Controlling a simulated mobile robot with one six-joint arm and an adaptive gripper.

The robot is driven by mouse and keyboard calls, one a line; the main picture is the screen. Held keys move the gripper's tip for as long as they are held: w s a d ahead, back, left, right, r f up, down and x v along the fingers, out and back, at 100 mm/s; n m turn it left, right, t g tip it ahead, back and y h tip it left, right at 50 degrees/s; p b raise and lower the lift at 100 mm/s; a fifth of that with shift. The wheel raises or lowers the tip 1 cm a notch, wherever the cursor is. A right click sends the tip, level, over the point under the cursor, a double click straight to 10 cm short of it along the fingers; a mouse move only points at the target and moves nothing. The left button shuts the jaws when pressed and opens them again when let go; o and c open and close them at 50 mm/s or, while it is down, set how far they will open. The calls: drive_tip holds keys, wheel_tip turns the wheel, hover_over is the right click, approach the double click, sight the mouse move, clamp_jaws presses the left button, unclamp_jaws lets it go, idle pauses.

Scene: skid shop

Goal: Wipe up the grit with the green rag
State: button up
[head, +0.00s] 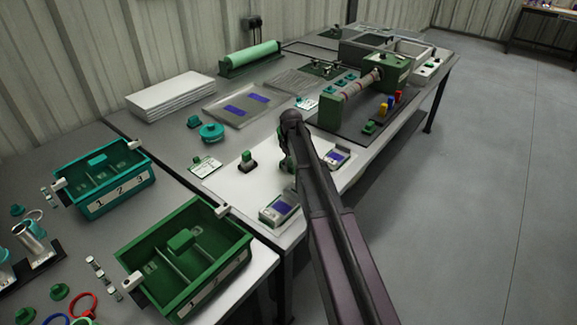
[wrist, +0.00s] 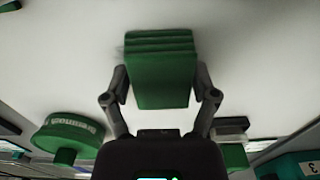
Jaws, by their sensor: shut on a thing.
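The green rag (wrist: 160,70) is a folded, layered block between my gripper's fingers in the wrist view. My gripper (wrist: 163,86) is shut on it, one finger on each side, over a plain white surface (wrist: 255,65). I cannot tell whether the rag touches that surface. A faint grey smudge shows beside the rag's upper left edge; I cannot tell whether it is grit or shadow. No grit is clearly visible elsewhere. In the head view my arm reaches over the white sheet (head: 228,184) on the bench and mostly hides the gripper and rag.
A green-topped block (head: 247,162) and a device with a blue screen (head: 279,208) stand on the white sheet. A second such device (head: 336,158) is right of my arm. A green divided bin (head: 237,247) and a teal bin (head: 104,210) stand at the left.

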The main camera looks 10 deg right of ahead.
drive_tip(key=shift+w+d, duration=0.5)
drive_tip(key=shift+d, duration=0.2)
drive_tip(key=shift+w+d, duration=0.1)
drive_tip(key=shift+w+d, duration=1.05)
drive_tip(key=shift+d, duration=0.2)
drive_tip(key=shift+r, duration=0.15)
wheel_tip(320, 180, up, 6)
drive_tip(key=p, duration=0.6)
wheel_tip(320, 180, up, 3)
drive_tip(key=p, duration=0.3)
drive_tip(key=shift+s+f, duration=0.1)
drive_tip(key=shift+f, duration=0.1)
idle(0.7)
